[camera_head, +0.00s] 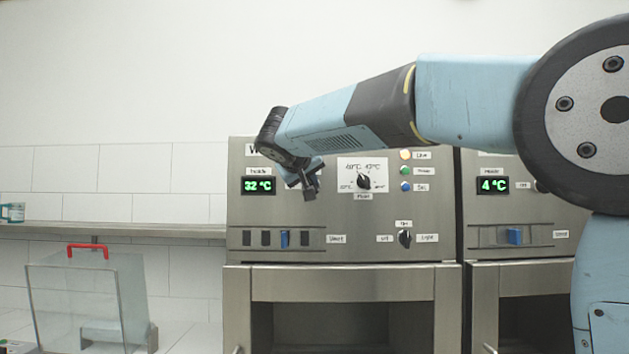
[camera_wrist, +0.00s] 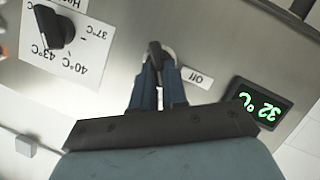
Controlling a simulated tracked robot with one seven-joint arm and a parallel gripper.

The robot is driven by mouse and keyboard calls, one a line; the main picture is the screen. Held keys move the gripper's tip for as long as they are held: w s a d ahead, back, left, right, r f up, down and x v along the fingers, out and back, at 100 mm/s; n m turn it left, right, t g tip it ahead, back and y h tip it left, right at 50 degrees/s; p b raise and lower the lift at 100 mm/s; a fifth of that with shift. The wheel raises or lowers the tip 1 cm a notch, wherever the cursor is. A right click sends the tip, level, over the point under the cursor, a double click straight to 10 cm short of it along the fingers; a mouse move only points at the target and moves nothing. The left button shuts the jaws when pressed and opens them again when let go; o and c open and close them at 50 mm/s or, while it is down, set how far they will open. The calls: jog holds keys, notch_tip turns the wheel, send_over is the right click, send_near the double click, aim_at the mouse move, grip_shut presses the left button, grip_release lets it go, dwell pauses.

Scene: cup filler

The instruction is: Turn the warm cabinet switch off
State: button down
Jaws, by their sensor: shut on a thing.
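The warm cabinet (camera_head: 340,222) is the steel unit in the middle of the head view, with a green display (camera_head: 258,185) reading 32 °C. In the wrist view, which is upside down, its black switch lever (camera_wrist: 155,50) stands on a round metal base, between the blue fingertips of my gripper (camera_wrist: 158,85). My gripper is shut on the lever. An "Off" label (camera_wrist: 196,77) sits to the right of the switch in that view. In the head view my gripper (camera_head: 305,186) is at the panel, between the display and the dial, and hides the switch.
A black temperature dial (camera_head: 364,182) on a white plate is right of my gripper; it also shows in the wrist view (camera_wrist: 53,27). Coloured lamps (camera_head: 406,171) and a lower knob (camera_head: 404,238) are on the panel. A second cabinet (camera_head: 515,220) reads 4 °C.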

jog(key=n+h, duration=0.1)
jog(key=n, duration=0.2)
jog(key=f+n+t+h, duration=0.1)
jog(key=n, duration=0.2)
jog(key=a+f+n+t+h, duration=0.1)
jog(key=n, duration=0.2)
jog(key=shift+h, duration=0.3)
jog(key=shift+t, duration=0.3)
dwell(0.3)
jog(key=c, duration=1.2)
grip_release()
jog(key=shift+o, duration=0.2)
jog(key=shift+r, duration=0.1)
jog(key=v, duration=1.3)
jog(key=shift+s+a, duration=0.2)
jog(key=shift+s, duration=0.05)
jog(key=shift+d+f, duration=0.1)
jog(key=shift+f, duration=0.1)
